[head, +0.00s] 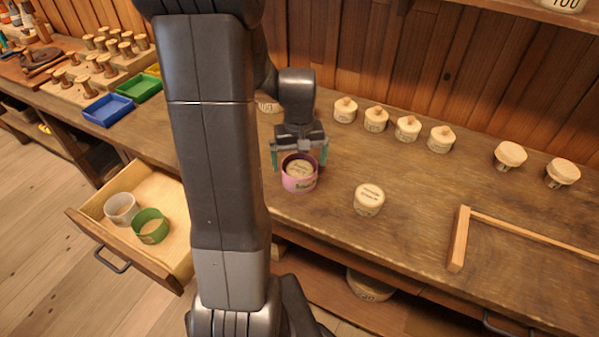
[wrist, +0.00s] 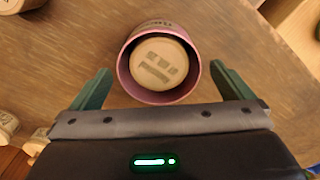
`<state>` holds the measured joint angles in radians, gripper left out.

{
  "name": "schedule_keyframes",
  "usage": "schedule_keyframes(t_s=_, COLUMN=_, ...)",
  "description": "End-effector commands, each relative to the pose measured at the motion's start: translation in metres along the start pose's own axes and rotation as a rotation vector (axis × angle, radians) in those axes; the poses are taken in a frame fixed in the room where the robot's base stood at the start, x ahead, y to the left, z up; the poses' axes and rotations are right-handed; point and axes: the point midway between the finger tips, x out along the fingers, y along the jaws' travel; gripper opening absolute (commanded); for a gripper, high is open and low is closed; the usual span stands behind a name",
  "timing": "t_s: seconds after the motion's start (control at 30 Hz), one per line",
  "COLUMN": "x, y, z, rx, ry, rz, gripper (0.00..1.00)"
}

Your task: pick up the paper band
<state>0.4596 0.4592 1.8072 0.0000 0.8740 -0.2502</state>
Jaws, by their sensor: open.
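A pink-purple band (head: 299,185) stands upright on the workbench, around a pale wooden spool (head: 300,168) whose printed top shows inside it. The wrist view shows the band (wrist: 158,98) as a ring with a narrow dark gap about the spool top (wrist: 160,63). My gripper (head: 299,161) is open above the bench, with one green finger on each side of the band. In the wrist view my gripper's fingers (wrist: 160,70) are apart from the band on both sides. Nothing is held. The spool's lower part is hidden by the band.
A bare spool (head: 369,199) stands close by to the right. Several spools (head: 376,119) line the back. A wooden frame (head: 459,240) lies at right. An open drawer (head: 90,228) holds a greyish-white band (head: 121,208) and a green band (head: 150,226). Blue and green trays (head: 108,110) stand at left.

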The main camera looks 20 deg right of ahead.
Motion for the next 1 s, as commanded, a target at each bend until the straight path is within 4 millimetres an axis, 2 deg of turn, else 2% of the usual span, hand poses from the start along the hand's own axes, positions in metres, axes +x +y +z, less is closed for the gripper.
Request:
schedule_keyframes(t_s=0.3, x=0.039, y=0.001, z=-0.003, rx=0.000, ry=-0.004, rz=-0.001, gripper=1.00)
schedule_keyframes(t_s=0.63, x=0.046, y=0.001, z=-0.003, rx=0.000, ry=-0.001, rz=0.000, gripper=1.00)
schedule_keyframes(t_s=0.67, x=0.046, y=0.001, z=-0.003, rx=0.000, ry=-0.001, rz=0.000, gripper=0.96)
schedule_keyframes(t_s=0.83, x=0.046, y=0.001, z=-0.003, rx=0.000, ry=-0.001, rz=0.000, gripper=0.63)
schedule_keyframes(t_s=0.9, x=0.046, y=0.001, z=-0.003, rx=0.000, ry=-0.001, rz=0.000, gripper=0.55)
schedule_keyframes(t_s=1.0, x=0.046, y=0.001, z=-0.003, rx=0.000, ry=-0.001, rz=0.000, gripper=0.55)
